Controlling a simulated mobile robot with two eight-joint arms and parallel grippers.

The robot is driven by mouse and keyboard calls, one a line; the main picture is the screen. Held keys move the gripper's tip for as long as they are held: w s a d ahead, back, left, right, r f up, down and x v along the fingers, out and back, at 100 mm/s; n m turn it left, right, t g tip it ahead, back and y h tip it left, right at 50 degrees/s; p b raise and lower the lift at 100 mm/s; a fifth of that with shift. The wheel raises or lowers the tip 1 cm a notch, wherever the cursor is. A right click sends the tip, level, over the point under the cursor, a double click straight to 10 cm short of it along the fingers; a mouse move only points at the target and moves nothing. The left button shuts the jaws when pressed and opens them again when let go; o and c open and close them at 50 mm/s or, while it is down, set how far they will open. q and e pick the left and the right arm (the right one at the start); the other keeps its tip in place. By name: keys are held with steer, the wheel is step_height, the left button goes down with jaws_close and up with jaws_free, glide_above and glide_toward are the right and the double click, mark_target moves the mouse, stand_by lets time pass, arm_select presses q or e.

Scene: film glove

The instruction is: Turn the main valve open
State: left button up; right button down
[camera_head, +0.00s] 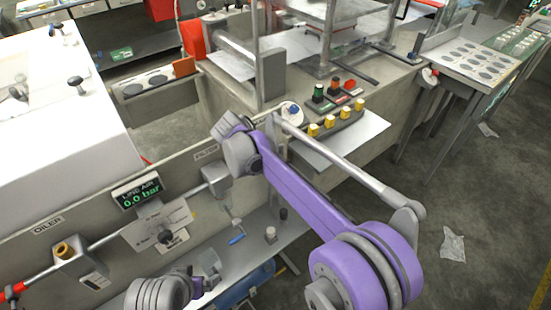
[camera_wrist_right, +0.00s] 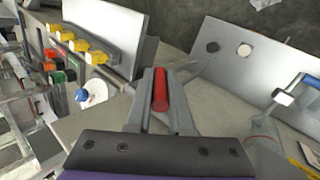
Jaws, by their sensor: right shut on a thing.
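My right gripper (camera_wrist_right: 160,95) is in the right wrist view, its two grey fingers shut on a red handle (camera_wrist_right: 160,88). The handle shows upright between the fingers; what it is mounted on is hidden. In the head view my purple right arm covers this gripper and the handle. The line air display (camera_head: 141,193) on the front wall reads 0.0 bar.
Several yellow buttons (camera_head: 329,122) stand behind my right arm. An oiler (camera_head: 75,258) is at the left.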

steer(key=c, duration=0.8)
jaws_free()
steer(key=v, duration=1)
steer(key=shift+s+a+r, duration=0.15)
steer(key=shift+a+r, duration=0.05)
steer(key=shift+r, duration=0.15)
